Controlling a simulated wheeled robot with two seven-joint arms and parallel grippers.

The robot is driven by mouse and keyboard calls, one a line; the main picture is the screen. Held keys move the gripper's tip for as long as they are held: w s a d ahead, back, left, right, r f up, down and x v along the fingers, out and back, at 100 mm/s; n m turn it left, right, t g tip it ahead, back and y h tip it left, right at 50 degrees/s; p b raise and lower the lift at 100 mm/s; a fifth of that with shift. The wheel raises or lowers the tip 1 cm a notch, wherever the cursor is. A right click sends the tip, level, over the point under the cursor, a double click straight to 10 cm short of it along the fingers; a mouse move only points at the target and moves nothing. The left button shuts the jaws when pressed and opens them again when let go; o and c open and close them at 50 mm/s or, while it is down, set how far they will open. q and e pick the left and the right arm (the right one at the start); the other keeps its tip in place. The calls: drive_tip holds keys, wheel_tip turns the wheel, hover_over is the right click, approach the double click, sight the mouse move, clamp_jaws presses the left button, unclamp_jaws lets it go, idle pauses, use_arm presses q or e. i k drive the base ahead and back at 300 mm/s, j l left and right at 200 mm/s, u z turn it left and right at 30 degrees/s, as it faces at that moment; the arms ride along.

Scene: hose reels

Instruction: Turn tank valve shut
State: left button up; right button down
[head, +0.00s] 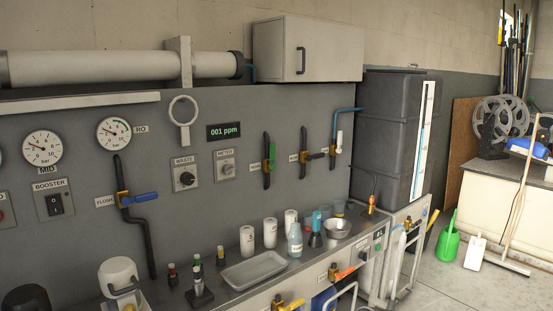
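A tall dark grey tank (388,130) stands at the right end of the panel, with a white and blue level strip (423,140) on its front. A blue pipe (347,109) runs from the tank to a valve with a white upright handle (339,140) on the panel. A small brass fitting (371,204) sits low by the tank, under a thin dark hose. The small labels are too blurred to tell which valve is named for the tank. Neither of my grippers is in view.
Other panel valves have a blue handle (140,198), a green handle (271,156) and a black handle (317,156). Orange (346,272) and yellow (293,305) handles show below the counter edge. Bottles, a tray (254,269) and a metal bowl (337,228) crowd the counter. Floor at right is partly clear.

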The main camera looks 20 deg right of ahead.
sight(340, 139)
drive_tip(key=i+l+z, duration=0.4)
drive_tip(key=l, duration=0.25)
drive_tip(key=i+l+z, duration=0.4)
drive_tip(key=i+l, duration=0.25)
drive_tip(key=l, duration=0.2)
drive_tip(key=i+l, duration=0.3)
drive_tip(key=l, duration=0.15)
drive_tip(key=i+l+u, duration=0.1)
drive_tip(key=i+l, duration=0.15)
drive_tip(key=l, duration=0.2)
drive_tip(key=i+l, duration=0.25)
drive_tip(key=l, duration=0.2)
drive_tip(key=i+l, duration=0.25)
drive_tip(key=l, duration=0.25)
drive_tip(key=i+l+u, duration=0.1)
drive_tip(key=i+l, duration=0.15)
drive_tip(key=l, duration=0.2)
drive_tip(key=i+l, duration=0.25)
drive_tip(key=l, duration=0.25)
drive_tip(key=i+l, duration=0.2)
drive_tip(key=l, duration=0.25)
